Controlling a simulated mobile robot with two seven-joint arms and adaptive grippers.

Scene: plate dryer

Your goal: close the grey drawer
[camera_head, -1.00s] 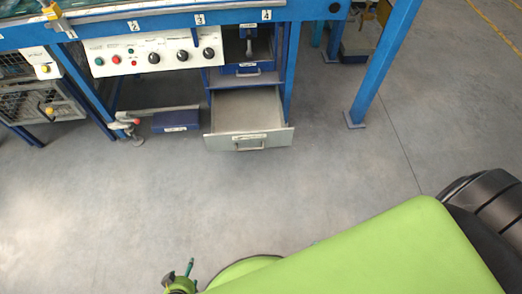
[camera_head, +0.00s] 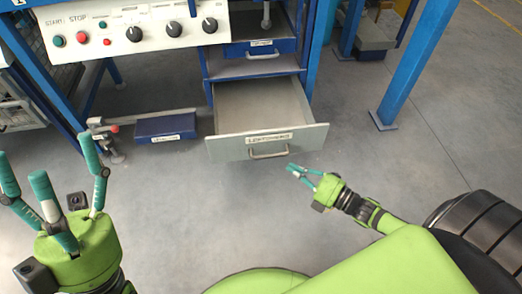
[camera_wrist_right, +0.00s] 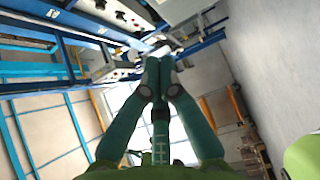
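The grey drawer (camera_head: 232,150) is pulled out from the blue workbench, below a blue drawer, and its inside looks empty. Its handle (camera_head: 268,152) is on the front panel, beside a white label. My right gripper (camera_head: 294,170) is in front of the drawer, a little right of and below the handle, seemingly apart from the panel. In the right wrist view (camera_wrist_right: 158,58) its teal fingers converge with the tips together and nothing visible between them. My left gripper (camera_head: 48,175) is at the lower left, pointing up, with its fingers spread and empty, away from the drawer.
A control panel (camera_head: 130,31) with buttons and knobs is above left of the drawer. A small blue box (camera_head: 165,128) is left of it. A blue post (camera_head: 410,65) stands to the right. The grey floor before the drawer is clear.

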